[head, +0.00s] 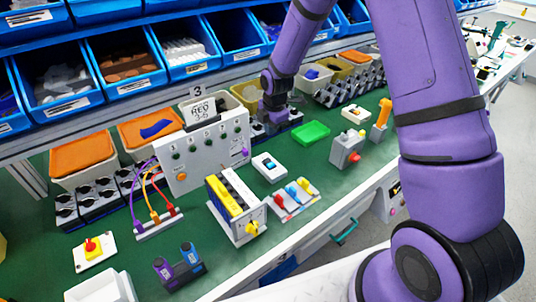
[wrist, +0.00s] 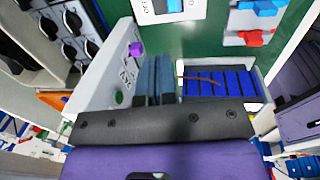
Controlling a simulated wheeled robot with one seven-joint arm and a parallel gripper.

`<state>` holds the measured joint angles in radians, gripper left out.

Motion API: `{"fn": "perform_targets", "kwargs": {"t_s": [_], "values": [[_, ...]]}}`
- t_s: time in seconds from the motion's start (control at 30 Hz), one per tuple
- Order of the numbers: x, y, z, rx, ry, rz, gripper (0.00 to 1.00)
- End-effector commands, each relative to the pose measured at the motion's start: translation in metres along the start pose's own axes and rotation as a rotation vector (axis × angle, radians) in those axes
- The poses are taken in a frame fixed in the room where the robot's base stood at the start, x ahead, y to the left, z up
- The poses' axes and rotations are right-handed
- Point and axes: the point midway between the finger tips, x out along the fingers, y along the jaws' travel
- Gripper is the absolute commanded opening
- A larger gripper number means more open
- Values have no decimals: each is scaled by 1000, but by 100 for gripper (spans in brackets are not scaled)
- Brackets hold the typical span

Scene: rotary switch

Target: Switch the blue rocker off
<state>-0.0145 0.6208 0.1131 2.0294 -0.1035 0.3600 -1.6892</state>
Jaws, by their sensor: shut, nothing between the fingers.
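The blue rocker (head: 267,163) sits on a small white plate on the green bench, right of the white panel in the head view. In the wrist view the blue rocker (wrist: 168,5) shows at the top edge, cut off by the frame. My gripper (head: 273,112) is behind the rocker in the head view, near the right end of the white panel, apart from the rocker. In the wrist view my gripper's two grey-blue fingers (wrist: 154,72) are together and empty, pointing toward the rocker side. The fingertips are hard to make out in the head view.
The white panel (head: 205,150) with a purple knob stands close left of my gripper. A plate of coloured levers (head: 296,200) lies right of the rocker. A green block (head: 311,132), a grey box (head: 347,150) and several bins (head: 320,75) are nearby.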

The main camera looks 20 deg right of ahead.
Motion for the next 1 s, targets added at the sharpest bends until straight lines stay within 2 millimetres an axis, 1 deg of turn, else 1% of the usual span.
{"fn": "perform_targets", "kwargs": {"t_s": [0.17,0.27,0.5,0.7,0.9,1.0], "values": [[12,0,0,0,0,-2,0],[28,-1,0,-1,1,-3,0],[72,-1,0,0,1,-4,0],[107,-1,0,1,0,-3,0],[131,0,0,1,0,-1,0],[136,0,0,0,0,-1,0]]}}
